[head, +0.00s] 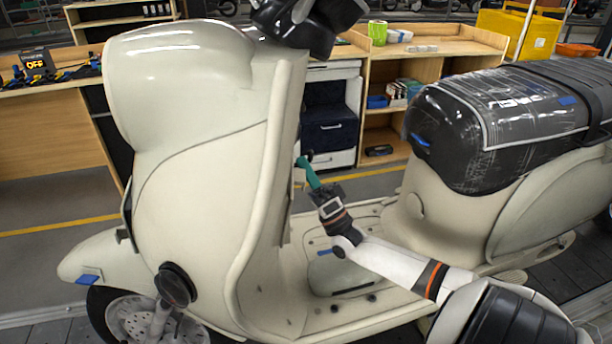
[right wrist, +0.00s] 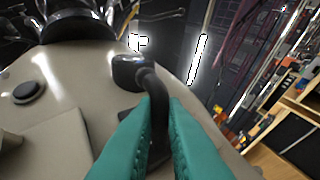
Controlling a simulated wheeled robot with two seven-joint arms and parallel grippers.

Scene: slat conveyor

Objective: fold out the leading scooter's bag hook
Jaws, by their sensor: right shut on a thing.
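The cream scooter (head: 200,150) stands across the head view, its tall front shield on the left and its seat on the right. My right gripper (head: 303,164), with teal fingers, reaches to the inner side of the front shield. In the right wrist view, the black bag hook (right wrist: 150,82) has a block-like base on the cream panel and a curved arm. The teal fingers (right wrist: 160,125) are shut on this arm, which passes between them. Its lower end is hidden by the fingers. In the head view the hook is small and mostly hidden. My left gripper is not seen.
Dark handlebar parts (head: 310,25) are above the shield. The footboard (head: 340,310) lies below. Wooden shelves (head: 430,45) and a yellow bin (head: 518,35) stand behind.

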